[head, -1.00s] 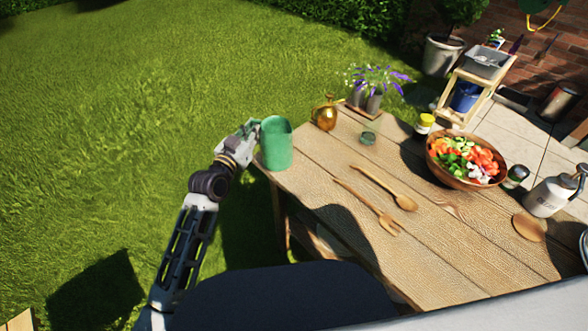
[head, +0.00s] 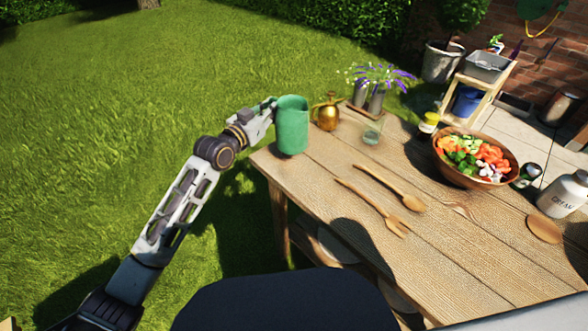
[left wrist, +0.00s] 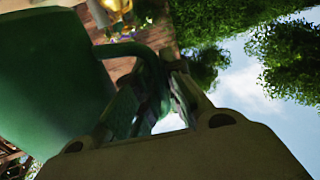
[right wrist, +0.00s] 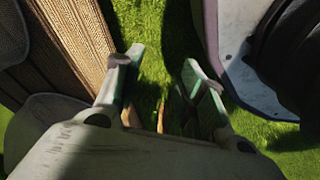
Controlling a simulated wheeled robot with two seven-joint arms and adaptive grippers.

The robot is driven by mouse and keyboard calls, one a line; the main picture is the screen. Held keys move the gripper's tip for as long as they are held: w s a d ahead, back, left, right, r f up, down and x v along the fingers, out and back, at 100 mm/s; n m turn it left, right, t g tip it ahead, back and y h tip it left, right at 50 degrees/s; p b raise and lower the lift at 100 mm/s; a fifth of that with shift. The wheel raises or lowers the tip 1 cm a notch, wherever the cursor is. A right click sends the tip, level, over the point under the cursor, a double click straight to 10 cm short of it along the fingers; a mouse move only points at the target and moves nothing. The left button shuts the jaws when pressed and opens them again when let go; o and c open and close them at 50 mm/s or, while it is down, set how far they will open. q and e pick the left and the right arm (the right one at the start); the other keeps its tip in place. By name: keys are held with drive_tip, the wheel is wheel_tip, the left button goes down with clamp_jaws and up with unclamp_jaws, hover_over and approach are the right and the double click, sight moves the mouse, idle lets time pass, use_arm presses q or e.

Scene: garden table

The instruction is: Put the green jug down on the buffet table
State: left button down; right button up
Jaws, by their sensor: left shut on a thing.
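The green jug (head: 292,126) is upright at the far left edge of the wooden buffet table (head: 310,185) in the head view. I cannot tell whether its base touches the boards. My left gripper (head: 268,108) reaches it from the left and is shut on its handle. In the left wrist view the jug (left wrist: 45,85) fills the left side, with its handle between the fingers (left wrist: 155,95). My right gripper (right wrist: 160,70) shows only in the right wrist view. It is open and empty, above grass beside a wooden edge.
A gold watering pot (head: 327,113) stands just right of the jug, with a small glass (head: 372,132) beyond it. Wooden servers (head: 385,203), a salad bowl (head: 470,160) and a cream canister (head: 562,195) are farther right. Bare boards lie in front of the jug.

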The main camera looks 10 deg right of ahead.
use_arm(q)
drive_tip(key=shift+w+d+r+b, duration=0.3)
drive_tip(key=shift+w+d+b, duration=0.05)
drive_tip(key=shift+w+b, duration=0.15)
use_arm(e)
drive_tip(key=shift+w+a+r, duration=0.15)
drive_tip(key=shift+w+r, duration=0.15)
drive_tip(key=shift+w, duration=0.35)
use_arm(q)
drive_tip(key=shift+f, duration=0.15)
use_arm(e)
drive_tip(key=shift+r, duration=0.1)
use_arm(q)
wheel_tip(320, 180, down, 6)
drive_tip(key=b, duration=0.1)
use_arm(e)
drive_tip(key=shift+w+a+r, duration=0.2)
drive_tip(key=shift+r, duration=0.3)
drive_tip(key=shift+w+a+r, duration=0.15)
drive_tip(key=shift+a+r, duration=0.1)
drive_tip(key=shift+r, duration=0.2)
drive_tip(key=shift+w+a+r, duration=0.2)
drive_tip(key=shift+r, duration=0.3)
